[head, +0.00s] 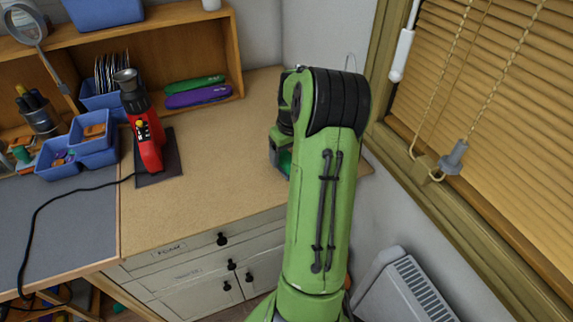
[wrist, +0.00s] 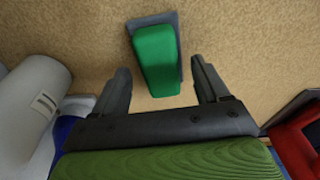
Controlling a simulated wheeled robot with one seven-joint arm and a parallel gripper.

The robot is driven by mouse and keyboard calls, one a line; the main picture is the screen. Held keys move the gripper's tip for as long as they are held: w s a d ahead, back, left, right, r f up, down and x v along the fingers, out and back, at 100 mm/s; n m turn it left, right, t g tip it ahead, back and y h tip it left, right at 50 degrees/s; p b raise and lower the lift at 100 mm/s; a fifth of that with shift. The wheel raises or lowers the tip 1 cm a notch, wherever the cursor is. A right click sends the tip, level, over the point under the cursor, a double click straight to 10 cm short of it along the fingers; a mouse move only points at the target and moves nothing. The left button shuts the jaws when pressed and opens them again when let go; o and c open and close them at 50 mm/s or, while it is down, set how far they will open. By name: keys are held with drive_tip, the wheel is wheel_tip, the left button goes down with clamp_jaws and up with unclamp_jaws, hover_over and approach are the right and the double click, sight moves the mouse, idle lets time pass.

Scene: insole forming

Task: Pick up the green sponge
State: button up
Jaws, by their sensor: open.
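The green sponge (wrist: 155,60) lies on the tan worktop in the wrist view, with a grey layer along its top and right side. My gripper (wrist: 160,68) is open, with one dark finger on each side of the sponge's near end. The sponge's far end reaches past the fingertips. A gap shows at the right finger and a narrower one at the left; I cannot tell how high the fingers are above the worktop. In the head view my arm hides most of this spot, and only a small green patch shows beside it, which I cannot identify for sure.
A red tool (head: 148,140) stands on a dark mat on the worktop (head: 225,140), left of my arm. Blue bins (head: 92,140) and a wooden shelf (head: 238,45) stand behind. A window blind (head: 500,90) is at the right. The worktop between tool and arm is clear.

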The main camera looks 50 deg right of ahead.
sight(287, 157)
drive_tip(key=shift+f, duration=0.65)
drive_tip(key=shift+r, duration=0.1)
drive_tip(key=c, duration=1.2)
wheel_tip(287, 157, up, 10)
drive_tip(key=p, duration=0.2)
drive_tip(key=shift+p, duration=0.3)
